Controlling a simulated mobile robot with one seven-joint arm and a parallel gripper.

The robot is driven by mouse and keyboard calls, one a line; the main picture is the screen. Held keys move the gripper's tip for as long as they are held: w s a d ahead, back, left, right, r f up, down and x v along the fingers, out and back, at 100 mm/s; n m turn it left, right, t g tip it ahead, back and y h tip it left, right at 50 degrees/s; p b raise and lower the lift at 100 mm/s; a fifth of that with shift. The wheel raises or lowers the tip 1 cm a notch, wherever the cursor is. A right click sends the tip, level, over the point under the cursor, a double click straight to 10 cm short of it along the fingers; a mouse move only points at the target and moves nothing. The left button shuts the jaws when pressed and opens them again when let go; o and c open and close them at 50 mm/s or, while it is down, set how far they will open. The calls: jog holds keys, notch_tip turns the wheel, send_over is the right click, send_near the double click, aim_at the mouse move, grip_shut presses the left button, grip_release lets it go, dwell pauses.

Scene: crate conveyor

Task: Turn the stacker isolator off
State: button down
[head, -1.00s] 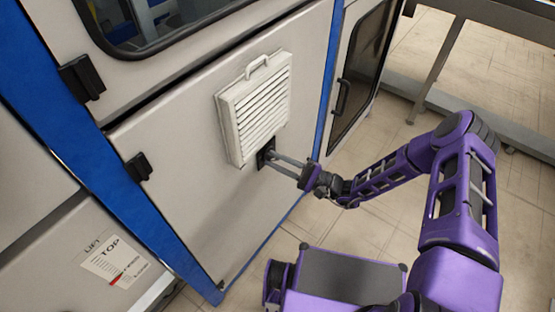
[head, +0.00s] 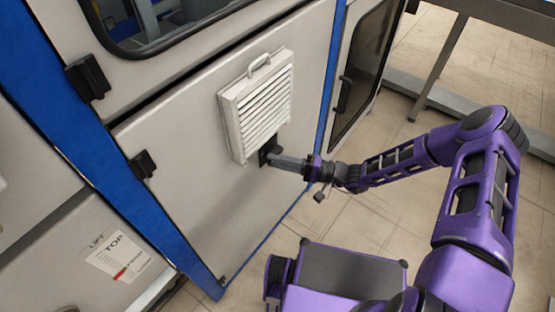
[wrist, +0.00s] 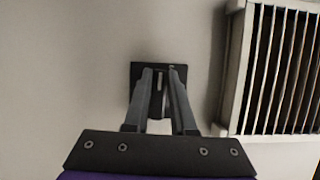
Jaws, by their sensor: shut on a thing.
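The isolator is a small black plate with a handle (wrist: 160,72), on the grey cabinet panel just below the white louvred vent. In the head view the isolator (head: 265,150) is partly covered by my fingers. My gripper (head: 276,159) reaches it from the right. In the wrist view my gripper (wrist: 161,80) has both grey fingers on either side of the handle, shut on it. Most of the handle is hidden between the fingers. I cannot read any on or off mark.
The louvred vent (head: 257,108) with a top handle juts out close to my gripper. Blue cabinet posts, black latches (head: 143,164) and a dark-windowed door (head: 362,75) are around it. The tiled floor (head: 345,225) to the right is open.

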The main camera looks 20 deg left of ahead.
dwell(0.3)
jog(key=c, duration=0.7)
grip_release()
jog(key=shift+c, duration=0.2)
jog(key=shift+d, duration=0.15)
jog(key=d, duration=1.7)
